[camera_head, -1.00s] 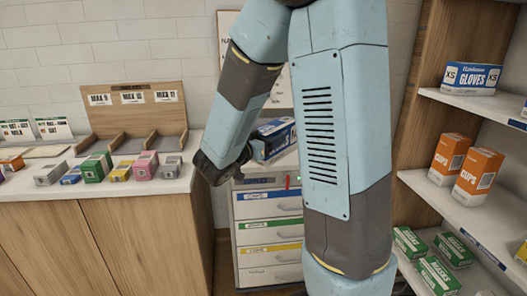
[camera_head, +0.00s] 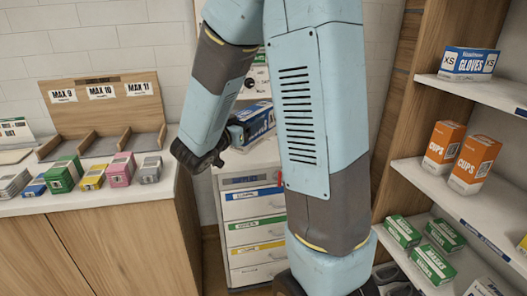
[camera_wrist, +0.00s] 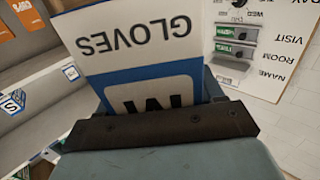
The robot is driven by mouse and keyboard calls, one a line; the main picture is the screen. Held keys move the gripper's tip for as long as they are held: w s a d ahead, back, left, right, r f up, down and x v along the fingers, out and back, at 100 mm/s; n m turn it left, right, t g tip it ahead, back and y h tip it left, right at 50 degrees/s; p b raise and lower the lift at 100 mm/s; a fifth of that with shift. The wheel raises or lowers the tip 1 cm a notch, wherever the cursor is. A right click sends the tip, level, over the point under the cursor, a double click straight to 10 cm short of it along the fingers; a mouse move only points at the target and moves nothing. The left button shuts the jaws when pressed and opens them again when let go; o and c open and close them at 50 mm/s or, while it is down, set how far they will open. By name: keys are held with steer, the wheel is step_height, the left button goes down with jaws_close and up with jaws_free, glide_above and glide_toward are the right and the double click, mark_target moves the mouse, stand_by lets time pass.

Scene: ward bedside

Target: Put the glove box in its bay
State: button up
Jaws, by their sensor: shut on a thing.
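The glove box (camera_head: 256,119) is blue and white and is held in my gripper (camera_head: 234,136), above the top of a drawer cart. In the wrist view the box (camera_wrist: 140,45) shows a white face with "GLOVES" upside down and a blue panel marked "M". The dark bar of my gripper (camera_wrist: 160,126) crosses the near end of the box. My arm hides part of the cart in the head view. I cannot tell which place is the box's bay. Another glove box (camera_head: 468,63), marked "XS", stands on the upper shelf at the right.
The drawer cart (camera_head: 252,208) stands between the left counter (camera_head: 100,201) and the right shelf unit (camera_head: 403,90). Orange cup boxes (camera_head: 443,146) and green boxes (camera_head: 402,231) fill parts of the lower shelves. A three-slot rack (camera_head: 100,88) and small cartons (camera_head: 63,174) are on the counter.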

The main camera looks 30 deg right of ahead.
steer(key=shift+w+d+f, duration=1.3)
steer(key=shift+w+f, duration=0.65)
steer(key=shift+f, duration=0.2)
steer(key=shift+w+d+f, duration=1.25)
steer(key=shift+w+f, duration=0.7)
steer(key=shift+f, duration=0.25)
steer(key=shift+w+d+f, duration=1.3)
steer(key=shift+w+f, duration=0.65)
steer(key=shift+f, duration=0.2)
steer(key=o, duration=1.4)
steer(key=shift+c, duration=0.2)
